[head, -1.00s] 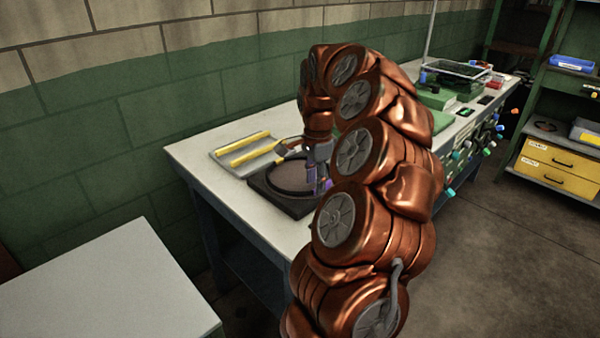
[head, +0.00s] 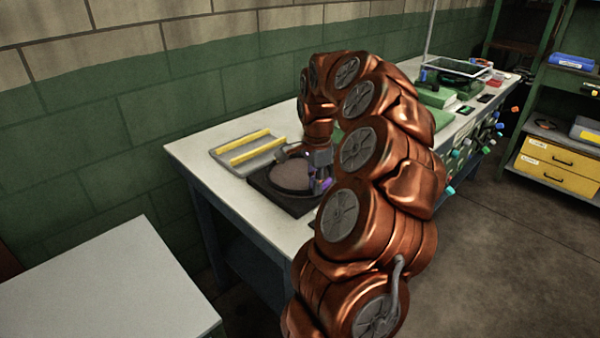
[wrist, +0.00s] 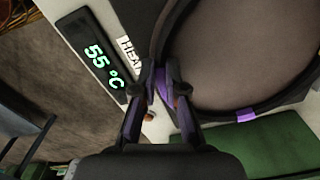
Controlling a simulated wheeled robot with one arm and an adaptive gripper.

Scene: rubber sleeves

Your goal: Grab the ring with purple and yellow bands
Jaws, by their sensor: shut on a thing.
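A dark ring with purple bands (wrist: 246,115) runs around the round brown plate of the black heater in the wrist view. No yellow band shows clearly on the visible part. My gripper (wrist: 161,82) is shut on the ring's edge, with purple showing between its fingertips. In the head view my gripper (head: 319,172) is at the heater's right side, with purple near its fingers. The far part of the ring is hard to make out there, and my arm hides some of the area.
The black heater (head: 262,190) sits on the white workbench (head: 190,152); its display (wrist: 98,58) reads 55 °C. A tray with yellow bars (head: 243,152) lies behind. Green blocks (head: 437,97) and colored knobs are farther right. A bare white table (head: 105,285) stands at front left.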

